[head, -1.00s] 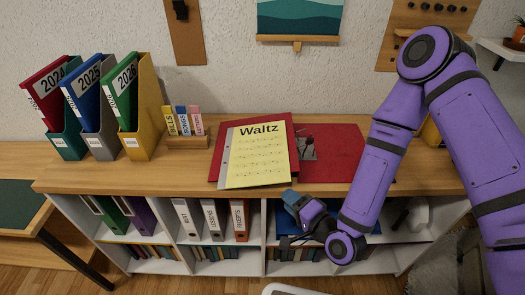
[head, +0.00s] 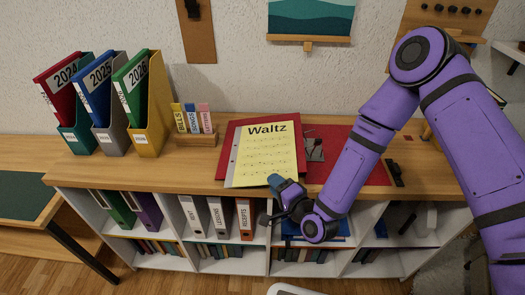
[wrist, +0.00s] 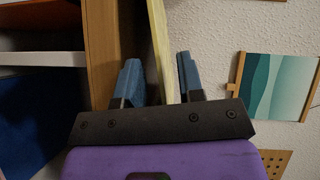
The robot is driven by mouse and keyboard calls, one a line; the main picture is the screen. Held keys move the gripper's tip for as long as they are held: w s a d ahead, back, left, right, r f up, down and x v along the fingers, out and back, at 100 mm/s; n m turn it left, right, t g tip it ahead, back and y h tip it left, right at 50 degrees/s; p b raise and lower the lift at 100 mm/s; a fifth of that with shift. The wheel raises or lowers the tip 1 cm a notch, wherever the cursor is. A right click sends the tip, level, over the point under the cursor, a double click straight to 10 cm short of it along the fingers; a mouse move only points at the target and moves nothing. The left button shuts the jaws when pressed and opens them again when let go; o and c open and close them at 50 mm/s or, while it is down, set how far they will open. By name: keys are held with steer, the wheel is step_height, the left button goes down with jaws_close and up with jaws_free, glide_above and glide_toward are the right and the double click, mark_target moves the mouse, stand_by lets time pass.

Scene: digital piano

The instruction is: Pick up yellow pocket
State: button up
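The yellow pocket (head: 264,158), labelled "Waltz", lies face up on a red folder (head: 229,146) on the wooden cabinet top. Its near edge reaches slightly past the cabinet's front edge. My gripper (head: 275,181) is at the pocket's near right corner, in front of the cabinet edge. In the wrist view, the blue fingers of my gripper (wrist: 157,61) are spread apart. The yellow pocket (wrist: 160,40) shows edge-on as a pale strip running between them, with gaps beside it. Contact with the fingers is not visible.
Upright magazine files (head: 146,135) and a small wooden card holder (head: 195,139) stand to the left. A red mat (head: 376,172) lies right of the pocket, partly behind my arm. Shelves with binders (head: 221,217) are below. Bare cabinet top (head: 120,175) shows at the left.

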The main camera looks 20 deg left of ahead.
steer(key=shift+w+a+f, duration=0.1)
steer(key=shift+w+a, duration=0.35)
steer(key=shift+a, duration=0.05)
jaws_close()
